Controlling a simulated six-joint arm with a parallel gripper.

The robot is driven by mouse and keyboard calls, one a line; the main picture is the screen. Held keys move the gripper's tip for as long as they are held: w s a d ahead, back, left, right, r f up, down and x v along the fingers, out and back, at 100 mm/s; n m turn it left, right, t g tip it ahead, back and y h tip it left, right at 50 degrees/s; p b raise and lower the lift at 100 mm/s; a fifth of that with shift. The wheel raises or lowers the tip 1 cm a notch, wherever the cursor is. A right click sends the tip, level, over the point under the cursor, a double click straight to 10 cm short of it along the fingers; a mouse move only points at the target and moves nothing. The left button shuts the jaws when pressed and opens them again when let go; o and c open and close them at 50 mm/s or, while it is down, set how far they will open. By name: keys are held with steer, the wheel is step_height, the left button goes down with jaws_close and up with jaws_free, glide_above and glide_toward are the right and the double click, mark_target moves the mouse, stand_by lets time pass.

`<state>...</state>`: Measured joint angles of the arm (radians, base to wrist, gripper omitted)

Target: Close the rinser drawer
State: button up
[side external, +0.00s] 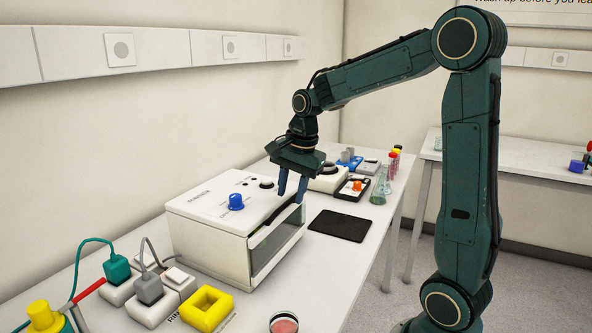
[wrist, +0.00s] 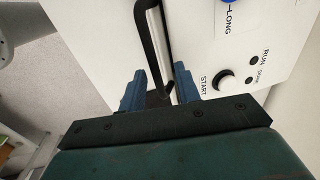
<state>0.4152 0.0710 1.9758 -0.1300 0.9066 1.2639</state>
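The rinser (side external: 205,235) is a white box with a blue knob on top, standing on the bench. Its drawer (side external: 277,247) is on the side facing right, with a white-framed dark front panel. A dark gap shows along the drawer's top edge, so it looks partly out. My gripper (side external: 291,192) points down over the far end of that edge. In the wrist view its two blue fingers (wrist: 159,88) are apart, with a black bar (wrist: 146,45) and a pale strip running up between them. I cannot tell whether either finger touches the drawer.
A black mat (side external: 340,226) lies on the bench right of the rinser. Behind are a small device with an orange knob (side external: 357,186) and a flask (side external: 378,190). In front are a yellow square frame (side external: 207,308), cabled plugs and a red dish (side external: 284,323).

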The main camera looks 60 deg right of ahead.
steer(key=shift+r, duration=0.1)
step_height(320, 180, up, 13)
steer(key=s, duration=0.2)
steer(key=shift+s+r, duration=0.2)
steer(key=shift+s, duration=0.2)
stand_by(0.5)
steer(key=s+a+f+n+t, duration=0.3)
steer(key=s+a+f+n, duration=0.7)
steer(key=n, duration=0.8)
steer(key=s+a, duration=0.3)
steer(key=s, duration=0.2)
steer(key=shift+s, duration=0.15)
steer(key=shift+a+f, duration=0.1)
